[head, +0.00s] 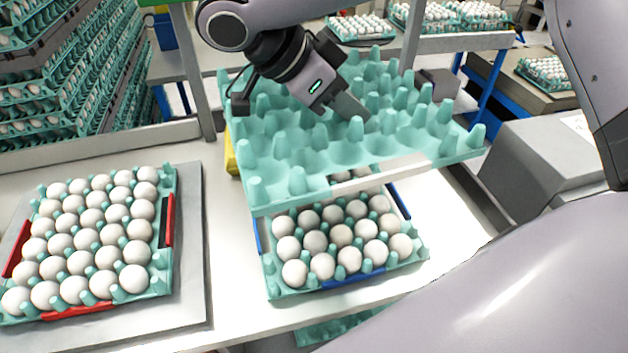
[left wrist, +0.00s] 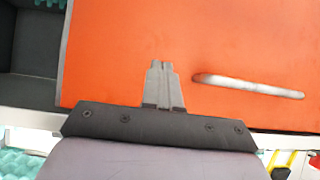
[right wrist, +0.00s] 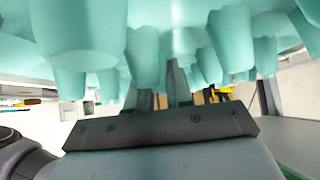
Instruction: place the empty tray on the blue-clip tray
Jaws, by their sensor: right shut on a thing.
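The empty tray (head: 290,150) is teal with rows of raised cones. It hangs tilted above the rear part of the blue-clip tray (head: 420,257), which is full of white eggs and sits on the white table. The empty tray hides the rear rows of those eggs. My right gripper (head: 350,110) is shut on the empty tray among its cones. In the right wrist view the tray's cones (right wrist: 145,58) fill the top, around the fingers (right wrist: 163,92). My left gripper (left wrist: 162,70) is shut and empty in front of an orange surface, outside the head view.
A full egg tray with red clips (head: 172,190) lies on a grey mat (head: 193,270) at the left. Stacked egg trays (head: 70,80) stand at the back left. A grey box (head: 535,155) is at the right. Bare table (head: 230,270) lies between the two egg trays.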

